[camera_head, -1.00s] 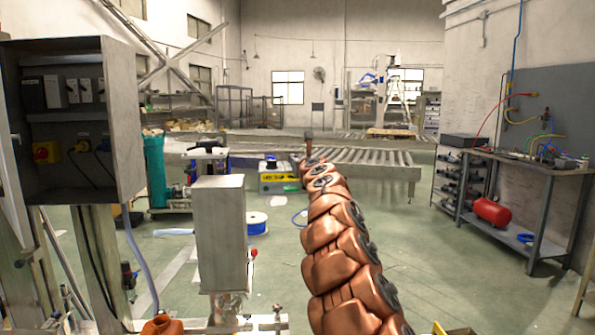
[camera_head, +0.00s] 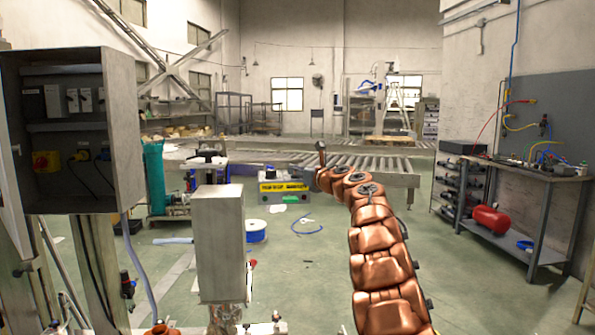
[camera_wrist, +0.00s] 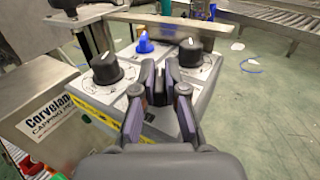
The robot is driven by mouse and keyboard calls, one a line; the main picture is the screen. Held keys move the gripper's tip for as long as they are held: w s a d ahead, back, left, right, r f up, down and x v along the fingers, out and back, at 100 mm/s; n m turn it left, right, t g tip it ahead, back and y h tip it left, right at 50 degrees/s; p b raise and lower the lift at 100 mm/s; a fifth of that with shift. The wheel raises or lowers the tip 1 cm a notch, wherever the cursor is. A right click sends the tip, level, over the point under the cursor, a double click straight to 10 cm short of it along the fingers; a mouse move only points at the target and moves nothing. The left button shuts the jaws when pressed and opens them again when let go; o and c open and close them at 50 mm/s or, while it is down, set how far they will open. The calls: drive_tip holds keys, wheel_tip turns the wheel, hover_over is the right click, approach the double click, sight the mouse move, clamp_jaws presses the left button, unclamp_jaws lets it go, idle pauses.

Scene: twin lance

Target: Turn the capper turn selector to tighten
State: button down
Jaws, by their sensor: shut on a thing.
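In the wrist view, my gripper (camera_wrist: 160,84) is over a light grey control panel (camera_wrist: 128,92) with a yellow strip along its front edge. Its two dark pads are close together, shut on a part that they almost wholly hide, which seems to be the capper turn selector. A black knob with a white pointer line (camera_wrist: 107,69) stands left of the pads. Another black knob (camera_wrist: 190,52) stands behind them to the right. A blue knob (camera_wrist: 145,44) is at the back. I cannot read the dial marks. My gripper cannot be made out in the head view.
A metal box lettered "Corvelan" and "Capping" (camera_wrist: 52,118) stands left of the panel. A metal bar (camera_wrist: 205,27) runs behind it. Open floor (camera_wrist: 262,95) lies to the right. In the head view, an open electrical cabinet (camera_head: 120,125) stands left and a workbench (camera_head: 535,185) right.

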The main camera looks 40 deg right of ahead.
idle(0.4)
drive_tip(key=c, duration=1.2)
unclamp_jaws()
drive_tip(key=shift+s, duration=0.1)
drive_tip(key=shift+s+a, duration=0.2)
drive_tip(key=shift+s, duration=1.75)
drive_tip(key=shift+s+a, duration=0.25)
drive_tip(key=shift+s, duration=1.75)
drive_tip(key=shift+s+a, duration=0.2)
drive_tip(key=shift+s, duration=1.75)
